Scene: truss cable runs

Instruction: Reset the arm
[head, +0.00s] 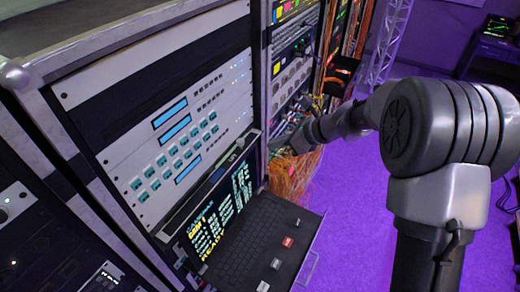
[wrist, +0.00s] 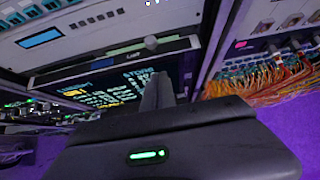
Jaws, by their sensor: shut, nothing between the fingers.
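My gripper (wrist: 158,88) shows in the wrist view as dark fingers pressed together with nothing between them. In the head view, my arm reaches left from the right side, and the gripper end (head: 281,142) is in front of the rack edge, near the orange cables. It is dark and small there, and I cannot tell whether it touches anything. In the wrist view, the fingers point at a rack front with a lit terminal screen (wrist: 100,93).
A rack with grey panels (head: 165,125) and a pulled-out keyboard drawer (head: 265,245) stands on the left. Orange cables (head: 290,178) hang beside it, and also show in the wrist view (wrist: 265,82). Purple floor (head: 350,200) is open to the right. A truss (head: 390,40) stands behind.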

